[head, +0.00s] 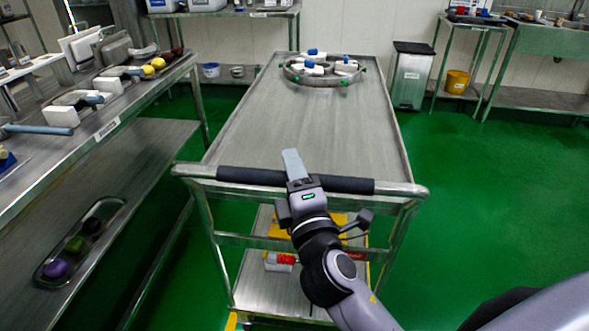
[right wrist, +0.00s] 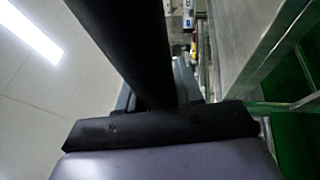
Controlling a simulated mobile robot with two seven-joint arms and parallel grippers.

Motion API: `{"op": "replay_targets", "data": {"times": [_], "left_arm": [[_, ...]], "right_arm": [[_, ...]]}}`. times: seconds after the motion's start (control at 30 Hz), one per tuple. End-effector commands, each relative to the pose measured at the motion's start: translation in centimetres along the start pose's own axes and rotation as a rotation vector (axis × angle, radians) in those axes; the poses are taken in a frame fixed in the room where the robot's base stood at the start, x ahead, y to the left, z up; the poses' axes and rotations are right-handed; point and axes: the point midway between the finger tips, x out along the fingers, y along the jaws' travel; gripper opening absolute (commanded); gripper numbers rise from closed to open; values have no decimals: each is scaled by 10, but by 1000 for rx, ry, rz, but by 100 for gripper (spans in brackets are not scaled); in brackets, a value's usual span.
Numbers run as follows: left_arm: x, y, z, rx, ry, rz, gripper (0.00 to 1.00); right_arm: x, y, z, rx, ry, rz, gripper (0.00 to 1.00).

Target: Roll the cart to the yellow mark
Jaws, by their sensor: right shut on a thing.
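The metal cart (head: 290,130) stands ahead of me, its push handle with a black grip (head: 345,185) across the near end. My right gripper (head: 293,168) is shut on the middle of this black grip. In the right wrist view the black grip (right wrist: 125,45) runs between the fingers of my right gripper (right wrist: 165,92). A short piece of a yellow strip (head: 231,322) shows on the floor by the cart's near left corner; the rest of it is hidden. My left gripper is not in view.
A round ring fixture (head: 322,72) with white and blue parts lies on the cart's far end. Yellow and red items sit on its lower shelf (head: 268,290). A long workbench (head: 100,120) is close on the left. A bin (head: 411,75) stands beyond. Green floor (head: 490,210) is free at right.

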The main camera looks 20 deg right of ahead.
Motion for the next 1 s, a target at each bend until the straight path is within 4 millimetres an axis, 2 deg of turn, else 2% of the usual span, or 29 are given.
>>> {"op": "replay_targets", "data": {"times": [0.2, 0.23, 0.3, 0.77, 0.87, 1.0], "left_arm": [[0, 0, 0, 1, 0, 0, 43], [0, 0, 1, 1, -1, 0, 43], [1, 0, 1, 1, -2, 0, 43], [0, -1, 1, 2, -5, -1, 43], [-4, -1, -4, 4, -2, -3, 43], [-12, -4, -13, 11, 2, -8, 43]], "right_arm": [[0, 0, 1, -2, -3, -1, 0], [0, 0, 1, -2, -3, -1, 39], [0, 0, 1, -2, -3, -1, 56], [1, 4, 1, 1, -1, 1, 56], [3, 17, 2, 2, -2, 4, 56], [9, 49, 4, 2, -2, 11, 56]]}}
